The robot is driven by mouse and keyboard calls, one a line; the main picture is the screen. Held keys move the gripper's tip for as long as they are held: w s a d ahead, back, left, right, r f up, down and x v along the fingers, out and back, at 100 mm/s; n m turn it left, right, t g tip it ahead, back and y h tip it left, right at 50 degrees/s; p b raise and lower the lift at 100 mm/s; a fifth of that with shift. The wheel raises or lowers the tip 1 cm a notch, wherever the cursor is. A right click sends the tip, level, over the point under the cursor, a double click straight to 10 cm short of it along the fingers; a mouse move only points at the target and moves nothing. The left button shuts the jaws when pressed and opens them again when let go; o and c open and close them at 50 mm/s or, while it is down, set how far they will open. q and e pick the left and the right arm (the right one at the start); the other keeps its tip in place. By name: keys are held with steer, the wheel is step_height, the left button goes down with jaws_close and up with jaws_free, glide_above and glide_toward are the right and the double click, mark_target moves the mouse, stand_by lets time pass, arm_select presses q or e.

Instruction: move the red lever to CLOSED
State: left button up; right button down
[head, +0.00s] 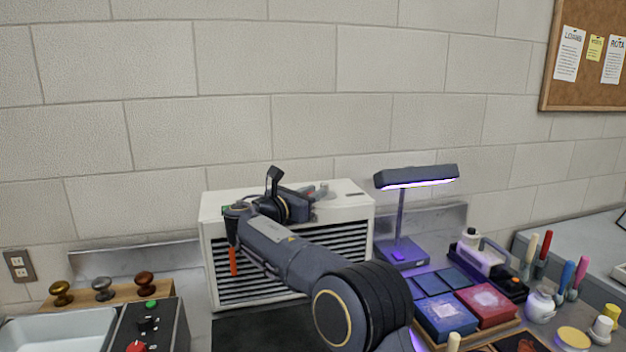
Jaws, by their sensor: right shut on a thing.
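The red lever (233,262) shows as a narrow orange-red bar. It points almost straight down in front of the left part of the dark louvres of a white cabinet (355,199). My right arm reaches up and left across the cabinet front. My right gripper (233,230) is at the upper end of the lever and is shut on it; its dark fingers cover that end. A small green mark shows on the cabinet near the gripper. No CLOSED label can be read. My left gripper is out of view.
A lit lamp (416,178) stands right of the cabinet. Blue and red boxes (487,304), bottles and brushes crowd the right side. A black control box (148,325), a pale basin (62,330) and several knobs on a wooden block are at the left. A block wall stands behind.

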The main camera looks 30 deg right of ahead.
steer(key=shift+w+f+g, duration=0.1)
steer(key=shift+f+g, duration=0.2)
steer(key=shift+f, duration=0.2)
steer(key=c, duration=1.2)
jaws_free()
steer(key=shift+c, duration=0.2)
steer(key=shift+r, duration=0.25)
steer(key=shift+a, duration=0.1)
steer(key=v, duration=0.7)
steer(key=shift+s+a+b, duration=0.25)
steer(key=shift+a+b, duration=0.05)
steer(key=shift+b, duration=0.05)
steer(key=shift+f, duration=0.1)
